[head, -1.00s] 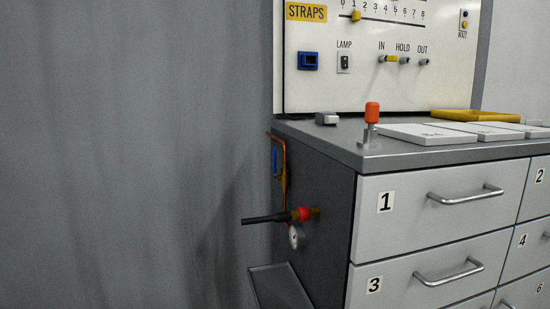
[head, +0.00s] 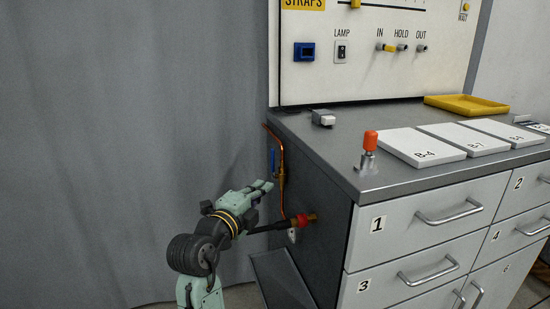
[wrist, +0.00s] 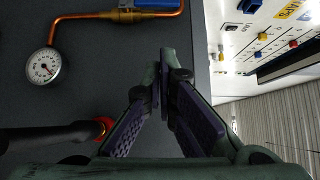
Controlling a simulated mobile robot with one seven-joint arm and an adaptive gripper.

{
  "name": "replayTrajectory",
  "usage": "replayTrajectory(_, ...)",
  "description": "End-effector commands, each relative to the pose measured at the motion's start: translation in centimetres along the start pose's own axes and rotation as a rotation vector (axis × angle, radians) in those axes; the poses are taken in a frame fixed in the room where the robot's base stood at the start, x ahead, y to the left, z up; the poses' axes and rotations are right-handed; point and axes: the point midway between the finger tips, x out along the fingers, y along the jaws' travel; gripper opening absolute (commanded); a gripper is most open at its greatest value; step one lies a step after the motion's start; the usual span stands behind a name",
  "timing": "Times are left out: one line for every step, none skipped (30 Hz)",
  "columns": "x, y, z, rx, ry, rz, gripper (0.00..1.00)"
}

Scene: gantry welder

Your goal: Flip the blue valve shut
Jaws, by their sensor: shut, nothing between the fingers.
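The blue valve handle (head: 273,161) is on a copper pipe (head: 283,190) on the dark left side of the cabinet. It lies along the pipe, parallel to it. In the wrist view, part of the blue handle (wrist: 158,4) shows at the top edge, cut off by the frame, beside the brass fitting (wrist: 128,15). My gripper (head: 264,186) is left of the pipe and a little below the blue handle in the head view. In the wrist view, its purple-padded fingers (wrist: 163,72) are together and empty, with the pipe beyond their tips.
A black bar with a red hub (head: 302,220) sticks out from the cabinet side, close to my gripper. A round gauge (wrist: 43,67) hangs on the pipe's end. A grey tray (head: 283,280) is low beside the cabinet. A grey curtain (head: 120,120) fills the left.

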Motion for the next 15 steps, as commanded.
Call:
replayTrajectory(0.1,0.1,-0.2,0.004,0.006,0.003,0.0)
replayTrajectory(0.1,0.1,-0.2,0.005,0.007,0.004,0.0)
replayTrajectory(0.1,0.1,-0.2,0.005,0.007,0.004,0.0)
replayTrajectory(0.1,0.1,-0.2,0.005,0.006,0.003,0.0)
replayTrajectory(0.1,0.1,-0.2,0.005,0.006,0.003,0.0)
replayTrajectory(0.1,0.1,-0.1,0.005,0.005,0.003,0.0)
replayTrajectory(0.1,0.1,-0.1,0.005,0.005,0.003,0.0)
replayTrajectory(0.1,0.1,-0.1,0.004,0.005,0.002,0.0)
replayTrajectory(0.1,0.1,-0.1,0.004,0.004,0.002,0.0)
replayTrajectory(0.1,0.1,-0.1,0.004,0.004,0.002,0.0)
replayTrajectory(0.2,0.1,-0.1,0.004,0.004,0.002,0.0)
replayTrajectory(0.5,0.0,-0.1,0.004,0.005,0.002,0.0)
replayTrajectory(0.7,0.0,-0.1,0.003,0.005,0.003,0.0)
replayTrajectory(1.0,-0.1,-0.1,0.003,0.005,0.002,0.0)
replayTrajectory(1.5,-0.1,-0.1,0.002,0.006,0.002,0.0)
